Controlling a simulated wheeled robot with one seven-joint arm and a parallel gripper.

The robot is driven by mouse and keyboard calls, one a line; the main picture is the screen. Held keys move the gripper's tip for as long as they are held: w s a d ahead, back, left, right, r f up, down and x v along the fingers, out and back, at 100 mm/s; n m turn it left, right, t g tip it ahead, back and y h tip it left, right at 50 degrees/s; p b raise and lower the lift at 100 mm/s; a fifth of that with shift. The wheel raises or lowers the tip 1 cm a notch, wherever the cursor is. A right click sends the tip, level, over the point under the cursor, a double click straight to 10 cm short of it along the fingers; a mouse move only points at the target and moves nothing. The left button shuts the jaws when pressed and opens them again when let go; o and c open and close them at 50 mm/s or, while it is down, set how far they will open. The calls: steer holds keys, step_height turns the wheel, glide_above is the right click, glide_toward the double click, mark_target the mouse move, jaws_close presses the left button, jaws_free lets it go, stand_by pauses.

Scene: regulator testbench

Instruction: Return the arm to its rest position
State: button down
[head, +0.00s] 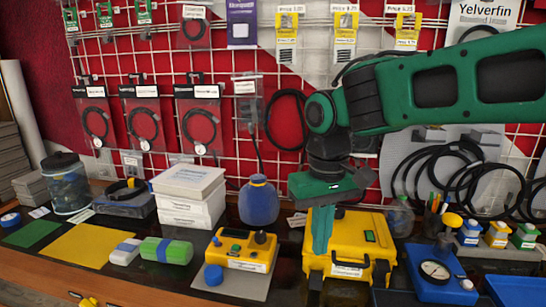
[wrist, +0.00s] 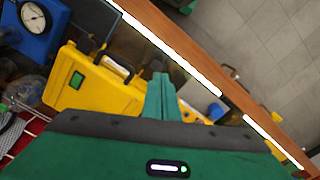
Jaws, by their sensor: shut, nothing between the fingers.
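My arm is green and black and reaches in from the right in the head view. My gripper (head: 321,250) points down with its teal fingers together and nothing between them. It is in front of or above the left part of the yellow case (head: 350,262); I cannot tell whether it touches the case. In the wrist view my gripper (wrist: 161,78) also has its fingers closed together, with the yellow case (wrist: 95,88) behind and to the left.
A blue gauge block (head: 440,275) stands right of the case. A yellow testbench unit (head: 237,249) and a blue bottle (head: 258,201) stand left. White boxes (head: 188,193) and a lidded jar (head: 66,185) are farther left. A wire grid with hanging packets and cables rises behind.

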steer(key=shift+r, duration=0.1)
steer(key=s+d+f+m, duration=0.1)
steer(key=s+d+m, duration=0.1)
steer(key=d, duration=0.7)
steer(key=s+d+f+m, duration=0.1)
steer(key=d+f+m, duration=0.15)
steer(key=d, duration=0.65)
steer(key=s+d+f+m, duration=0.2)
steer(key=s+d, duration=0.4)
steer(key=s, duration=0.1)
steer(key=s+d+f+m, duration=0.3)
steer(key=s+d, duration=0.4)
steer(key=shift+s+d+f+m, duration=0.15)
steer(key=shift+s+d+m, duration=0.1)
steer(key=shift+m, duration=0.1)
steer(key=shift+w+f, duration=0.25)
steer(key=shift+w, duration=0.4)
